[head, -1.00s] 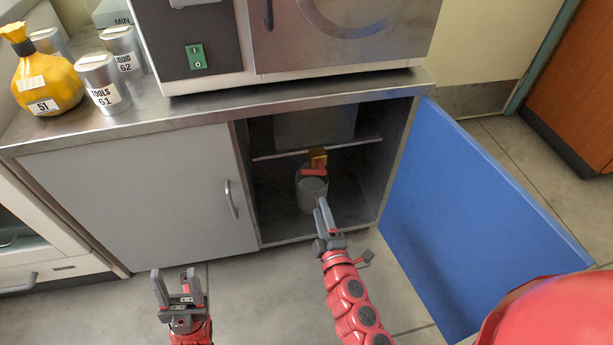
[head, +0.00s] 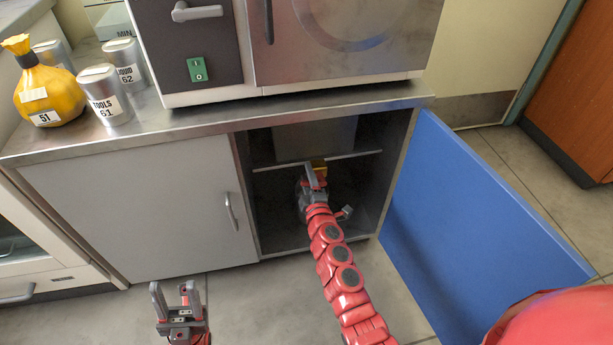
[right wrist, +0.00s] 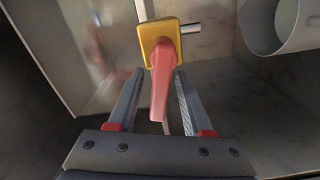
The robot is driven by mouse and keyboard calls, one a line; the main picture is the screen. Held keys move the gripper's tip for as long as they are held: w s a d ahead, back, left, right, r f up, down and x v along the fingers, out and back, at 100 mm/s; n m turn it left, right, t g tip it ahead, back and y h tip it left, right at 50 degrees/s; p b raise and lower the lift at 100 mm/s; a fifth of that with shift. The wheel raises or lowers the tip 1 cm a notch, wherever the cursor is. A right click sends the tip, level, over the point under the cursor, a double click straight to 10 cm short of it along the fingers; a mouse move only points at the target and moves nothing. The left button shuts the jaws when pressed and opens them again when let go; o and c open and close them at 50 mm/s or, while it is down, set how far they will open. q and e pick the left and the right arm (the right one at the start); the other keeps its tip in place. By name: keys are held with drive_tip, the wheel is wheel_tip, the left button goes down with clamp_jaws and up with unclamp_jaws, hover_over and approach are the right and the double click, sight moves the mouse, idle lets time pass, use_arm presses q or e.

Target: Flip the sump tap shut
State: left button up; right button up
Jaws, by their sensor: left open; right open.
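The sump tap shows in the right wrist view as a yellow body (right wrist: 160,36) with a red lever (right wrist: 163,80). The lever points toward my right gripper (right wrist: 157,82), and its free end lies between the two open fingers. No contact with either finger is clear. My left gripper (head: 176,297) is open and empty above the floor, in front of the closed cupboard door.
The blue door (head: 470,215) stands open to the right of the cupboard. A pale round container (right wrist: 285,25) is at the upper right of the wrist view. The floor in front is clear.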

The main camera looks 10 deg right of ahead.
drive_tip(key=shift+w, duration=0.35)
drive_tip(key=shift+c, duration=0.3)
clamp_jaws()
drive_tip(key=n, duration=0.1)
drive_tip(key=f+n+b, duration=0.1)
drive_tip(key=n, duration=0.1)
drive_tip(key=shift+a+b, duration=0.1)
drive_tip(key=shift+b, duration=0.2)
drive_tip(key=shift+f, duration=0.1)
drive_tip(key=shift+o, duration=0.3)
unclamp_jaws()
